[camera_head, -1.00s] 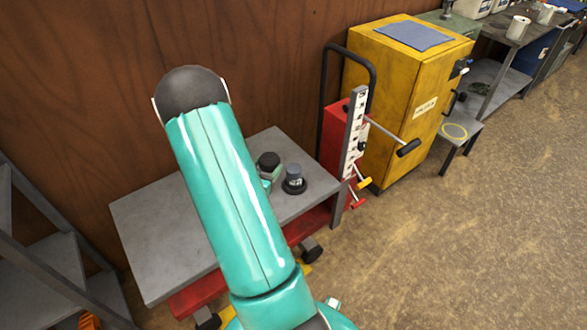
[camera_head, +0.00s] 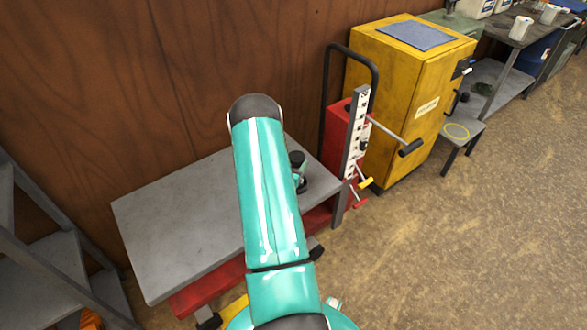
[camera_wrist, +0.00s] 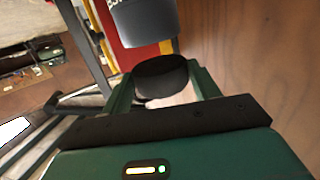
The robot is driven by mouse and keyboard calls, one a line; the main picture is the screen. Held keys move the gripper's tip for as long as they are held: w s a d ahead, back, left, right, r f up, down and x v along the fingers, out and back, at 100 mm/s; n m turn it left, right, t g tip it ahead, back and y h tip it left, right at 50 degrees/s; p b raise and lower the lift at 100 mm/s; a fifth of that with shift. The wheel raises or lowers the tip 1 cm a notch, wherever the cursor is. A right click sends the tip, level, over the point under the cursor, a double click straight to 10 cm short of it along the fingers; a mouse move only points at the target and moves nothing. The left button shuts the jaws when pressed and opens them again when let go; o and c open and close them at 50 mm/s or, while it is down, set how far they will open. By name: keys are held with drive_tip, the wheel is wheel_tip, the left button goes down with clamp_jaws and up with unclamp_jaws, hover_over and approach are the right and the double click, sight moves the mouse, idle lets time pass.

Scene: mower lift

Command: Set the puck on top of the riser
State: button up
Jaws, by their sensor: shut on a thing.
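A black round piece, which I take for the puck (camera_wrist: 160,75), sits between the green fingers of my gripper (camera_wrist: 163,92) in the wrist view. My gripper is shut on it. Just beyond it is a dark grey cylinder with white lettering and a pale end, which I take for the riser (camera_wrist: 145,22); the picture edge cuts it off. In the head view the puck (camera_head: 297,158) shows beside my arm, above the grey table. The riser's dark base (camera_head: 304,187) shows on the table; the rest is mostly hidden. I cannot tell whether puck and riser touch.
The grey tabletop (camera_head: 180,220) of the red lift is otherwise clear to the left. A red unit with levers (camera_head: 340,145) stands at its right end, before a yellow cabinet (camera_head: 410,95). A wooden wall (camera_head: 190,70) is behind; grey steps (camera_head: 50,265) stand left.

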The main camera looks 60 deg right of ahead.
drive_tip(key=shift+f, duration=1.2)
drive_tip(key=shift+f, duration=0.15)
drive_tip(key=o, duration=1)
drive_tip(key=shift+o, duration=0.2)
